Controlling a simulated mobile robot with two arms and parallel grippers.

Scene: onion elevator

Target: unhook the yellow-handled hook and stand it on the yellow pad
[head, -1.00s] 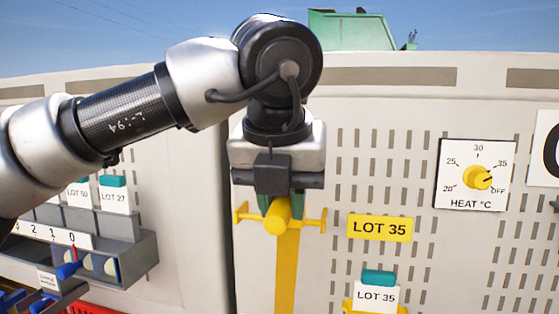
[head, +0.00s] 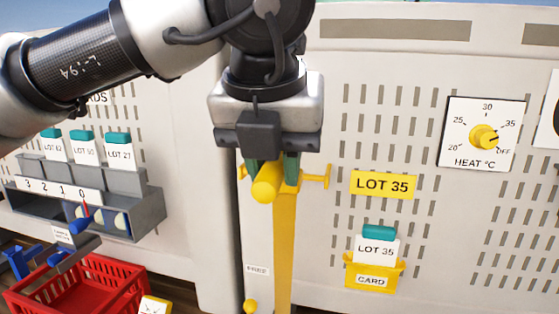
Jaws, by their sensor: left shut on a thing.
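My left gripper (head: 272,165) points down in front of the pale wall, its dark green fingers shut on a yellow round-ended handle (head: 267,184). A yellow crossbar (head: 316,177) shows to the right of the fingers, with a small part on their left. A yellow upright bar (head: 285,245) runs down below the handle and leaves the picture at the bottom. I cannot tell how these yellow parts join, and no hook end shows. I cannot make out a yellow pad. My right gripper is not in view.
Right of the bar are a yellow LOT 35 sign (head: 383,185), a yellow card holder (head: 374,273) and a heat dial (head: 484,137). At left are a grey card rack (head: 150,215) and a red crate (head: 75,290). A small yellow knob (head: 250,306) is low.

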